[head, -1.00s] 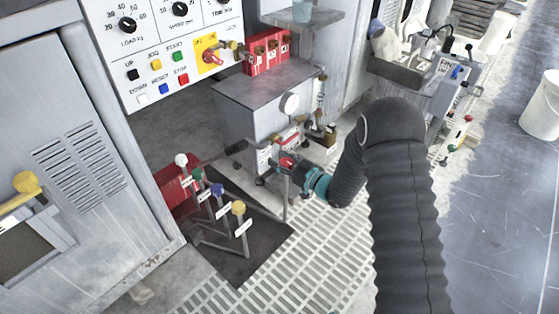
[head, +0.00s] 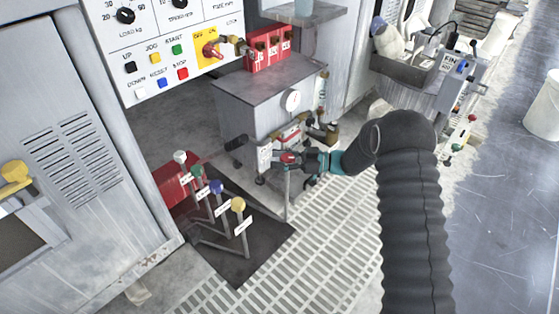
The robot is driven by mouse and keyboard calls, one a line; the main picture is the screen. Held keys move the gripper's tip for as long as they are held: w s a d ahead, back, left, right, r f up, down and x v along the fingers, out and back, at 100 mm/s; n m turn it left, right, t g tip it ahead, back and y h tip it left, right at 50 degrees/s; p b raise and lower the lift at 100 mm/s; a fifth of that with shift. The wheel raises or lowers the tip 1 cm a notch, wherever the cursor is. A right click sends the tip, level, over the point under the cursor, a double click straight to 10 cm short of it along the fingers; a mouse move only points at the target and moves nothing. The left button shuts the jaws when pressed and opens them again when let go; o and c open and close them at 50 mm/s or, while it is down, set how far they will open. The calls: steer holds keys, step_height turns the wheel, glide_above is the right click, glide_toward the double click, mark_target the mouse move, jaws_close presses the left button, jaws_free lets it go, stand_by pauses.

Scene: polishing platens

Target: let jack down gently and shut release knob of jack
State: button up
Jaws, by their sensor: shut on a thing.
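My gripper (head: 300,160), with a teal section behind its fingers, reaches in from the right at the front of a grey cabinet unit (head: 258,100) with a round gauge (head: 291,100). Its fingers are closed at a small red knob (head: 287,158) on top of a thin upright grey post (head: 286,190); it looks shut on that knob, though the fingers are small and partly hidden. A black-gripped lever (head: 236,142) sticks out left of it. Which part is the jack body, and the writing on the small white tags, I cannot tell.
Several levers with coloured knobs, one yellow (head: 238,205), stand left on a dark plate (head: 262,243). Behind are a control panel (head: 155,50) and red blocks (head: 267,50). Pale floor grating (head: 330,255) lies open in front. A white bucket (head: 543,112) stands far right.

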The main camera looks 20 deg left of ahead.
steer(key=shift+s+d+n+g+h+b, duration=0.2)
steer(key=shift+n+g+h, duration=0.2)
steer(key=shift+n+g, duration=0.4)
steer(key=shift+s+d+n+g+h+b, duration=0.15)
steer(key=shift+n+g+h, duration=0.3)
steer(key=shift+g, duration=0.65)
steer(key=shift+w+a, duration=0.1)
steer(key=shift+w, duration=0.05)
steer(key=shift+c, duration=0.2)
steer(key=o, duration=0.9)
steer(key=shift+w+d, duration=0.15)
steer(key=shift+d, duration=0.05)
steer(key=v, duration=1.1)
steer(key=shift+w+d, duration=0.2)
steer(key=shift+f+n, duration=0.1)
steer(key=shift+n, duration=0.15)
